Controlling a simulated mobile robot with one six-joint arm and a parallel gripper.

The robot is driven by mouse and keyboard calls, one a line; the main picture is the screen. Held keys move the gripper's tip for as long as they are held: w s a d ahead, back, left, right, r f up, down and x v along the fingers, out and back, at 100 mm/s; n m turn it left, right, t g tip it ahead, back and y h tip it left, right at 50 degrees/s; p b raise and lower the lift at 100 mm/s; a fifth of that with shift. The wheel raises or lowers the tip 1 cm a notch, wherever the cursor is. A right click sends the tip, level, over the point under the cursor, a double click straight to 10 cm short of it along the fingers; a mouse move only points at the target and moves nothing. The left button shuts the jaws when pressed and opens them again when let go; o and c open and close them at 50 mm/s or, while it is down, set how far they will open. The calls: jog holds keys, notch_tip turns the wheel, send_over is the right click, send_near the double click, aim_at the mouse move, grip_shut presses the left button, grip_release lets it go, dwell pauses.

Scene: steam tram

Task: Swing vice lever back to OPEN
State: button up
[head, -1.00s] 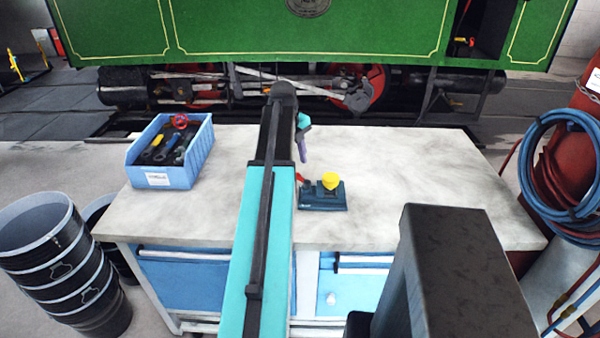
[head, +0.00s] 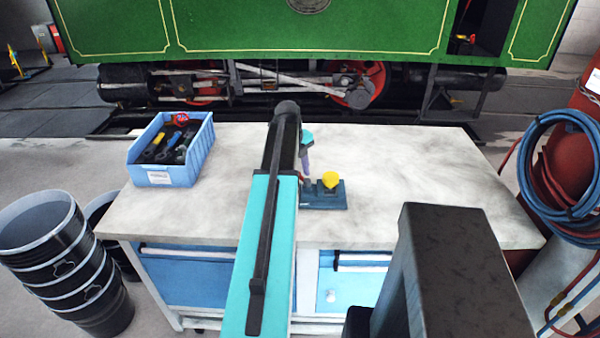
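A small dark blue vice (head: 322,200) sits on the workbench, just right of my arm in the head view. A yellow rounded piece (head: 330,179) stands on top of it. A small bit of red (head: 300,176), which may be the vice lever, shows at the vice's left end, mostly hidden by my arm and gripper. My gripper (head: 306,168), with a teal body and a purplish tip, points down at the left end of the vice. I cannot tell whether it touches the lever or whether its fingers are open or shut.
The pale workbench top (head: 420,180) is clear to the right of the vice. A blue bin (head: 172,176) of tools stands at its back left. Black buckets (head: 60,260) are stacked at the front left. A blue hose (head: 540,160) hangs at the right. A green tram stands behind the bench.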

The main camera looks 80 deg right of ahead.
jog(key=shift+c, duration=0.5)
grip_shut()
jog(key=shift+w+a+n, duration=0.1)
jog(key=shift+n, duration=0.3)
jog(key=a+n+t, duration=0.1)
jog(key=n, duration=0.5)
jog(key=s+a+n+t, duration=0.1)
jog(key=a+n, duration=0.1)
jog(key=n, duration=0.4)
jog(key=a+n+t+p, duration=0.1)
jog(key=n, duration=0.5)
jog(key=shift+s+a, duration=0.2)
jog(key=shift+a, duration=0.05)
jog(key=shift+o, duration=0.5)
grip_release()
jog(key=shift+a, duration=0.1)
